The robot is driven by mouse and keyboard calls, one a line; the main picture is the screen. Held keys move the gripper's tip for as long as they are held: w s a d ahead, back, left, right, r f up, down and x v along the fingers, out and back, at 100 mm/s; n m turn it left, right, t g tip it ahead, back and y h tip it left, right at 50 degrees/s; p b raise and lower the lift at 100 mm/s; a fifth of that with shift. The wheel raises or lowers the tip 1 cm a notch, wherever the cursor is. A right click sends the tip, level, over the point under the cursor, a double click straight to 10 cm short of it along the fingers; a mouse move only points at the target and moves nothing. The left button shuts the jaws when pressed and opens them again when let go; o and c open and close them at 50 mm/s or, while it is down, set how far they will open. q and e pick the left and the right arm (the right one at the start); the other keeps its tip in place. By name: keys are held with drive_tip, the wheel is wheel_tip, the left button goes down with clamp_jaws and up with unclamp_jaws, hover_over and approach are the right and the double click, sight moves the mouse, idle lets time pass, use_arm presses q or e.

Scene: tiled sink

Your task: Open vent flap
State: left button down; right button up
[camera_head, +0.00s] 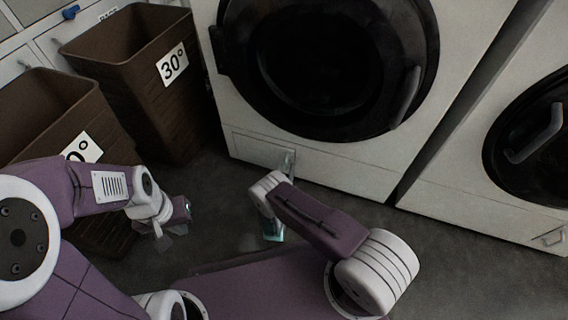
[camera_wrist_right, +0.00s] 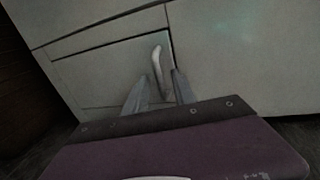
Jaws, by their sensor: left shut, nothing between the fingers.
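The vent flap (camera_head: 255,149) is a pale panel low on the front of the middle washing machine. In the right wrist view the flap (camera_wrist_right: 100,73) looks flush with the machine front, with a light upright handle (camera_wrist_right: 157,62) near its right edge. My right gripper (camera_wrist_right: 158,80) is open, with one finger on each side of the handle's lower part. A gap shows between the fingers and the handle. My right forearm hides part of this area in the head view. My left gripper (camera_head: 165,233) is shut and empty, low in front of the brown bins.
The washing machine (camera_head: 345,160) has a large dark round door (camera_head: 330,60) above the flap. A second machine (camera_head: 470,205) stands to the right. Two brown bins (camera_head: 150,95) with temperature labels stand on the left. Grey floor lies in front.

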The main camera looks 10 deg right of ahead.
clamp_jaws()
idle(1.4)
